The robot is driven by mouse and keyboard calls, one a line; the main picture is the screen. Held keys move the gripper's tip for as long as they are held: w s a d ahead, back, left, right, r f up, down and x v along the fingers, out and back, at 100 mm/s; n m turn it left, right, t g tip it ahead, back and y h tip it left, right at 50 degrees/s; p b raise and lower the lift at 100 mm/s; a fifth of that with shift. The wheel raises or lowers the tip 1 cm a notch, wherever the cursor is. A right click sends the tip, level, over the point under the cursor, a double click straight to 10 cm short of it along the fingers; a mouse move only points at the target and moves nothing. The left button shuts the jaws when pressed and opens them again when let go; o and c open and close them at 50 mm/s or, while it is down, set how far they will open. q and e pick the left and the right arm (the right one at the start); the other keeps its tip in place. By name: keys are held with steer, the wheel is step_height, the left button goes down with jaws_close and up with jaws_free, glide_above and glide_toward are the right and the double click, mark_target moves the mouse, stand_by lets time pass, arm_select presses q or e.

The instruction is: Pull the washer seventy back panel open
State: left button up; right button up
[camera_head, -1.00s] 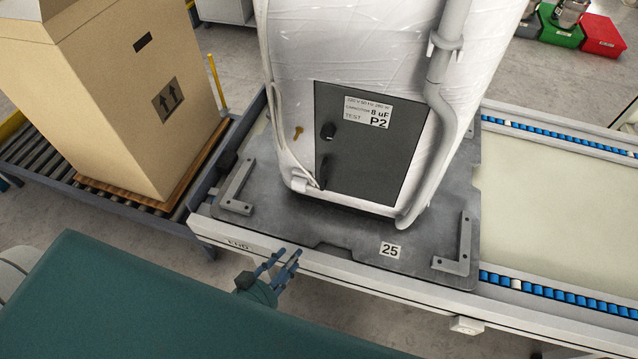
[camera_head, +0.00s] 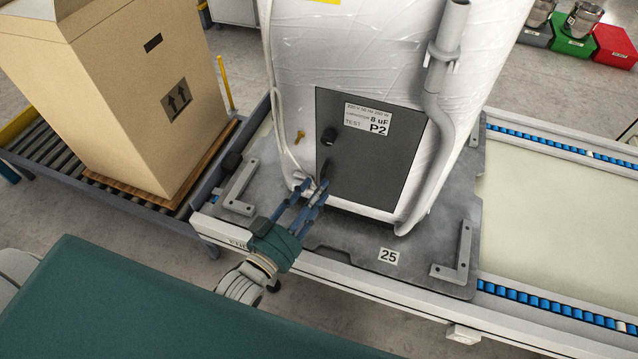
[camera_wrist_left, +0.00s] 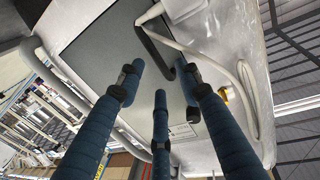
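The washer (camera_head: 390,60) is wrapped in white film and stands upright on a grey pallet plate. A small black handle (camera_head: 323,170) is low on the panel's left edge. My left gripper (camera_head: 316,188) is at this handle, its blue fingers spread. In the left wrist view, the fingers (camera_wrist_left: 160,82) are apart, and the black handle (camera_wrist_left: 155,48) shows beyond and between them. I cannot tell whether they touch. My right gripper is not in view.
A grey hose (camera_head: 437,130) runs down the panel's right side, and a white cable hangs at its left. A tall cardboard box (camera_head: 120,100) stands at the left. The conveyor on the right (camera_head: 560,225) is clear.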

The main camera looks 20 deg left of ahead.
arm_select(q)
steer(key=shift+x, duration=1.1)
jaws_close()
